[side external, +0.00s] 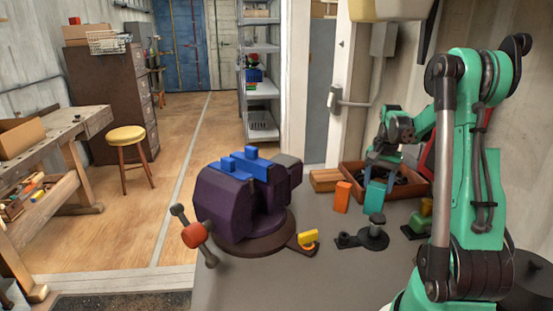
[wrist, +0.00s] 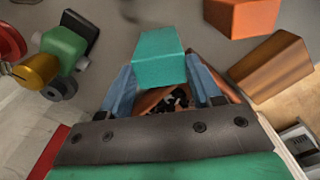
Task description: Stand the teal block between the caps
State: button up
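The teal block (side external: 375,194) is upright near the back right of the bench. It also shows in the wrist view (wrist: 158,58). My gripper (side external: 378,180) is above it, pointing down, with one blue-grey finger against each side of the block. In the wrist view the gripper (wrist: 160,75) appears closed on the block. I cannot tell whether the block's foot touches the bench. The blue caps (side external: 260,168) sit on the jaws of the purple vise (side external: 225,205), left of my gripper. The gap between them is hard to see from here.
An orange block (side external: 342,197) stands just left of the teal one. A wooden block (side external: 325,180) and a brown tray (side external: 412,191) are behind. A dark clamp-like part (side external: 373,236), a yellow-tabbed piece (side external: 307,238) and a green-and-yellow item (wrist: 62,50) are nearby. The front bench is clear.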

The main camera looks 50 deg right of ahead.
grip_shut()
jog(key=shift+r, duration=2.5)
jog(key=shift+w+a+r, duration=0.1)
jog(key=shift+a+r, duration=0.05)
jog(key=w+a+r+n, duration=0.8)
jog(key=w+r+n, duration=0.1)
jog(key=w+r, duration=0.25)
jog(key=w+a+r+m, duration=0.1)
jog(key=w+a+m, duration=0.3)
jog(key=a, duration=0.4)
jog(key=w+a+m, duration=0.5)
jog(key=a, duration=0.3)
jog(key=shift+w+a+r+m, duration=0.2)
jog(key=shift+w+r+m, duration=0.1)
jog(key=shift+r+m, duration=0.1)
